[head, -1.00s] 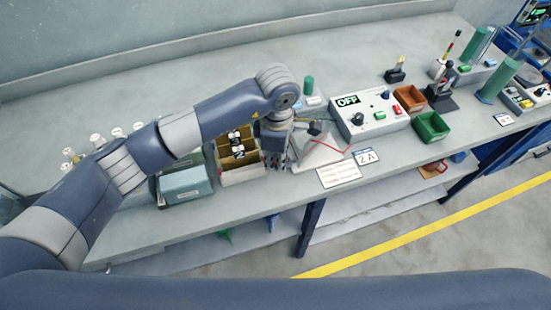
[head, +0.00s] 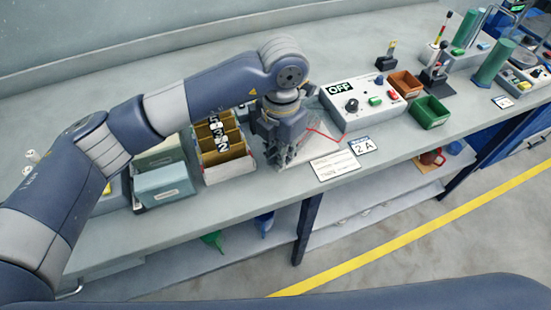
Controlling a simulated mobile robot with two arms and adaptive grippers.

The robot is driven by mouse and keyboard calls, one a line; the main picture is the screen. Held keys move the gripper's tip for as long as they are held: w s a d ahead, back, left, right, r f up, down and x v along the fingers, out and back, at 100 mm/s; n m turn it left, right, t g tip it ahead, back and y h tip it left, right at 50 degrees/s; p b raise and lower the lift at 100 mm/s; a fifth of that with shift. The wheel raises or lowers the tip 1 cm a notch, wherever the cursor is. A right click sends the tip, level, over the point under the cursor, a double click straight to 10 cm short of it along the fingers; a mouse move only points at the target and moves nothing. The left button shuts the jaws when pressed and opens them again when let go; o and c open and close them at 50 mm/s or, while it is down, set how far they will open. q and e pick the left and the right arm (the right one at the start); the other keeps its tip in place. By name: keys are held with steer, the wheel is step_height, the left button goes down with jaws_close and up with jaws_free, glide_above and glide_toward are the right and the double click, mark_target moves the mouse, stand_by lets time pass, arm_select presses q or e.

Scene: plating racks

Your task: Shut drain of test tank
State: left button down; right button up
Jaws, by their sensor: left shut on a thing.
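My left gripper (head: 279,157) points down at the bench beside the compartmented box. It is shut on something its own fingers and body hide. Right behind and to its right is a low pale grey piece with a red line (head: 322,134), behind the 2A sign, largely covered by the gripper. I cannot tell whether this is the test tank, and no drain can be made out. My right gripper is not in view.
The box with numbered tags (head: 226,167) stands close left of the gripper, and a grey-green box (head: 165,187) further left. To the right are the OFF control box (head: 374,120), an orange bin (head: 405,84) and a green bin (head: 430,112). The bench's front edge is near.

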arm_select(q)
steer(key=shift+w+d+r+n+b, duration=0.1)
steer(key=shift+d+n+b, duration=0.25)
steer(key=shift+n, duration=0.3)
steer(key=shift+w+d+n+b, duration=0.1)
steer(key=shift+d+n+b, duration=0.05)
steer(key=shift+n+b, duration=0.4)
steer(key=shift+r, duration=0.1)
steer(key=c, duration=1.6)
jaws_free()
steer(key=shift+s, duration=0.1)
step_height(320, 180, up, 12)
steer(key=shift+f, duration=0.1)
